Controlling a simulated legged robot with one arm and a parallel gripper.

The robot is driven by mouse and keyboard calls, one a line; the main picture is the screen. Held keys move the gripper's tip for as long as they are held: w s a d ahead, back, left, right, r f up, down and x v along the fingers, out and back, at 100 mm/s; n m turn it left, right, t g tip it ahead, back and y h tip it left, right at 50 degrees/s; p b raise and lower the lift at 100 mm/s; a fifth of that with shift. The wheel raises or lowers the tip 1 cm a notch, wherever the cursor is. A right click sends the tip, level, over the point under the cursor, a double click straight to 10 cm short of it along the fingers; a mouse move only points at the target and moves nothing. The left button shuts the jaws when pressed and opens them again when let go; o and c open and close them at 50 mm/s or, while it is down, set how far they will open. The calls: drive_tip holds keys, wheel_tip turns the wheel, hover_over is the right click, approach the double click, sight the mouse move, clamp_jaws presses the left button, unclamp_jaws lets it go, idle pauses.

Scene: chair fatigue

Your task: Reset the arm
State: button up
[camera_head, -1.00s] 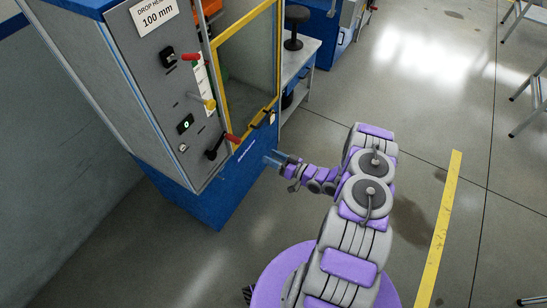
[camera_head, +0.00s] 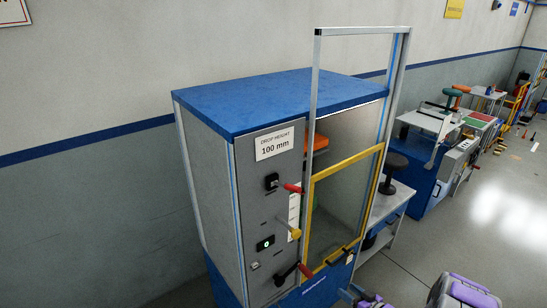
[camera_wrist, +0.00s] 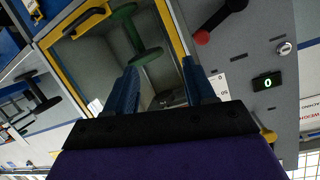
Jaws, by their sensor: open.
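My gripper (camera_wrist: 163,82) shows in the wrist view as two dark blue fingers spread apart, with nothing between them. In the head view only part of my arm shows at the bottom edge, in front of the machine's lower right side. The test machine (camera_head: 262,106) is a tall grey cabinet with a blue top and a "DROP HEIGHT 100 mm" label. Its yellow-framed clear door (camera_head: 343,205) is in its lower front opening. In the wrist view the fingers point toward this door, and a green spool-shaped object (camera_wrist: 137,36) shows behind it.
The panel carries a red lever (camera_head: 291,187), a yellow lever (camera_head: 294,233), a lower red-tipped lever (camera_head: 305,270) and a display (camera_head: 265,243) reading 0. A black stool-like piece (camera_head: 396,162) stands on a side bench. Open floor (camera_head: 480,225) lies to the right.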

drive_tip(key=w+d+r+g+h, duration=0.2)
drive_tip(key=w+d+r+h, duration=0.15)
drive_tip(key=r, duration=0.25)
drive_tip(key=s+r+m+g+h, duration=0.1)
drive_tip(key=s+r+g+h, duration=0.15)
drive_tip(key=s+r, duration=0.45)
drive_tip(key=s+r+m+g+h, duration=0.1)
drive_tip(key=s+r+g+h, duration=0.2)
drive_tip(key=r, duration=0.8)
drive_tip(key=s+a+r+g, duration=0.2)
drive_tip(key=s+a+r, duration=0.2)
drive_tip(key=s, duration=0.8)
drive_tip(key=s+a+r+m+g, duration=0.1)
drive_tip(key=s+a+r, duration=0.3)
drive_tip(key=s+a, duration=0.4)
drive_tip(key=s+a+r+g+y, duration=0.1)
drive_tip(key=s+a+r+g, duration=0.2)
drive_tip(key=s, duration=1.3)
drive_tip(key=a+r, duration=0.1)
drive_tip(key=a, duration=0.2)
drive_tip(key=shift+g, duration=0.35)
drive_tip(key=shift+f, duration=0.1)
